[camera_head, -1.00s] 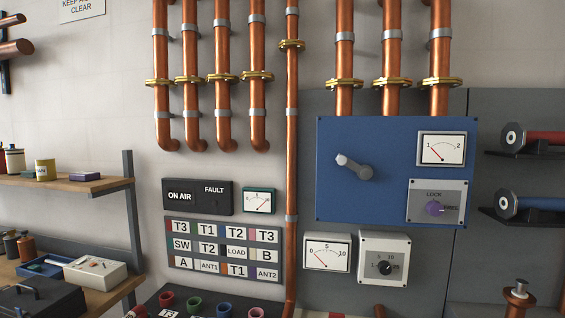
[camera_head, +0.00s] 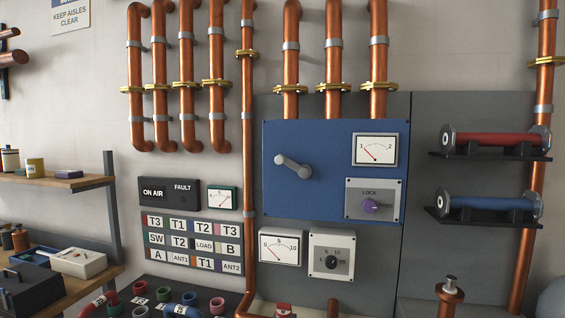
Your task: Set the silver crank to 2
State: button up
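The silver crank (camera_head: 293,166) is mounted on the left part of a blue panel (camera_head: 320,205). Its arm slants, with one end up and left and the other down and right. A meter (camera_head: 375,149) marked 1 and 2 sits at the panel's upper right; its red needle leans to the left, toward the 1. Below it is a grey plate lettered LOCK with a purple knob (camera_head: 371,206); a second word beside the knob is partly hidden. My gripper is in neither frame.
A 0–10 meter (camera_head: 280,248) and a black selector dial (camera_head: 331,262) sit below the blue panel. Copper pipes (camera_head: 246,120) run up the wall. Red and blue cylinders (camera_head: 490,208) rest on brackets at right. A bench with coloured sockets (camera_head: 190,298) lies lower left.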

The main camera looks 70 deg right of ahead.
aim_at(304, 172)
jog(key=k, duration=0.5)
jog(key=z, duration=0.75)
